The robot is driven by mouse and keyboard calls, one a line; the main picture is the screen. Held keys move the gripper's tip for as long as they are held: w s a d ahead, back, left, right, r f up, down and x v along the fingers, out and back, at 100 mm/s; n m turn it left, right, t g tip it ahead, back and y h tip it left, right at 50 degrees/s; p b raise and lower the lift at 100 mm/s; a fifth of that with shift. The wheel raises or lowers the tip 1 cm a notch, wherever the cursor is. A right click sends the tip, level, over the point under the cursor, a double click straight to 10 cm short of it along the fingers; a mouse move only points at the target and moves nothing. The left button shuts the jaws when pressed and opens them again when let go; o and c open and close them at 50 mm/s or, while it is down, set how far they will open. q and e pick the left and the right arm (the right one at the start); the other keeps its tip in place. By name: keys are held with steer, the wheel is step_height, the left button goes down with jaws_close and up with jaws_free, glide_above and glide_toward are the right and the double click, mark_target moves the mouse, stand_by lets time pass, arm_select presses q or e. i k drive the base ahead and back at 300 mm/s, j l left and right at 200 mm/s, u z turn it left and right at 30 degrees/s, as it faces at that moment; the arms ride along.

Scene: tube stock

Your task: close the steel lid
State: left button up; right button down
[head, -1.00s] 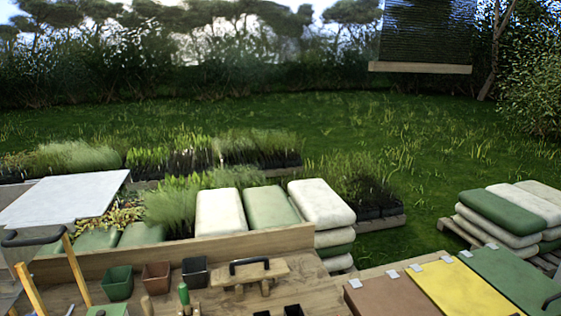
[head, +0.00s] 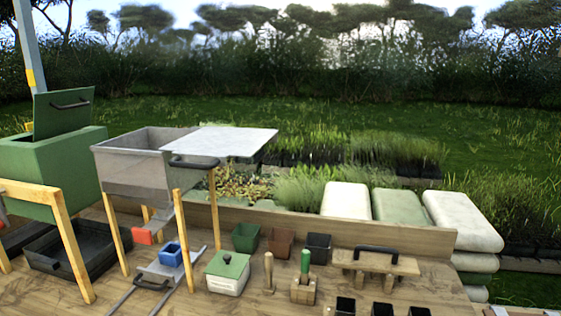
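A grey steel hopper (head: 140,165) stands on wooden legs at the left of the head view, and part of its open top shows. Its steel lid (head: 232,141) is a flat, pale grey panel. It lies roughly level and reaches out to the right beyond the hopper, leaving the hopper's mouth uncovered. A black bar handle (head: 194,163) shows at the hopper's near right corner, by the lid's near edge; I cannot tell which of the two it is fixed to. Neither of my grippers is in view.
A green hopper (head: 48,165) with a raised green lid (head: 63,113) stands farther left. Below are a black tray (head: 90,240), a blue cup (head: 170,254) and a green-lidded box (head: 227,274). A wooden block with a handle (head: 376,264) stands at the right.

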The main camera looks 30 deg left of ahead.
mark_target(207, 148)
steer(key=u, duration=1.35)
